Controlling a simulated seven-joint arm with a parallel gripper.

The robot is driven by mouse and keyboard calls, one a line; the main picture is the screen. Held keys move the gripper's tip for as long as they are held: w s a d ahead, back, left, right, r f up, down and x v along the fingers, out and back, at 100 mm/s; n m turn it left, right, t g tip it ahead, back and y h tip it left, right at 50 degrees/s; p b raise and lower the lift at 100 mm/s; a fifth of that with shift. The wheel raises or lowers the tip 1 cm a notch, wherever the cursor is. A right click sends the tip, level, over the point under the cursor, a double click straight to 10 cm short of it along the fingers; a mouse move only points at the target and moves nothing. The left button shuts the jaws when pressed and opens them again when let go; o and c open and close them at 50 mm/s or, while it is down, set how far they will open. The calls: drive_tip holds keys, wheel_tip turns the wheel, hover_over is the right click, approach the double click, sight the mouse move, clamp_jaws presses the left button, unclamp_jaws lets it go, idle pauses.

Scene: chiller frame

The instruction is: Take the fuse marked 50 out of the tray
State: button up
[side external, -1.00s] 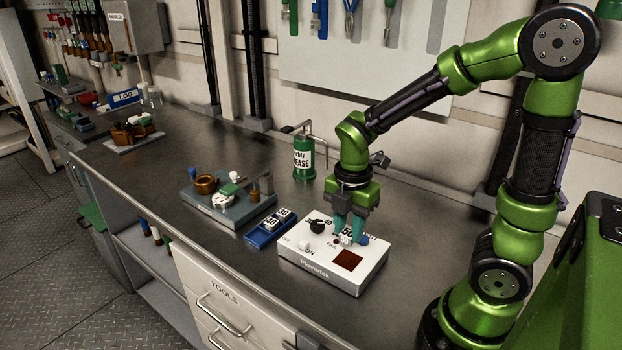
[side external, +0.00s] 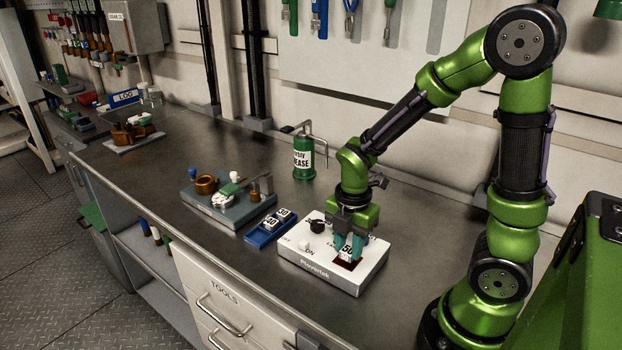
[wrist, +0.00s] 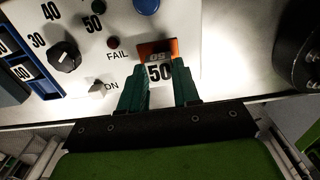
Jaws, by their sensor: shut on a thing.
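My gripper (side external: 349,246) is shut on a white block fuse (wrist: 158,73) marked 50, seen between its teal fingers in the wrist view. The fuse is over the square dark-red window (side external: 345,265) of the white tester box, which looks orange in the wrist view (wrist: 157,45). I cannot tell whether the fuse touches the window. The blue tray (side external: 262,236) stands left of the box with two white fuses in it (side external: 270,224) (side external: 284,214). One reads 40 in the wrist view (wrist: 22,72); the other's mark is unclear.
The white tester box (side external: 318,276) carries a black dial (side external: 317,227), a white ON switch (side external: 304,245) and a blue button (wrist: 146,5). A grey base with small parts (side external: 222,204) and a green grease can (side external: 303,158) stand behind.

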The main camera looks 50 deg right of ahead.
sight(349, 250)
drive_tip(key=shift+f, duration=0.3)
drive_tip(key=o, duration=0.6)
drive_tip(key=shift+r, duration=3.5)
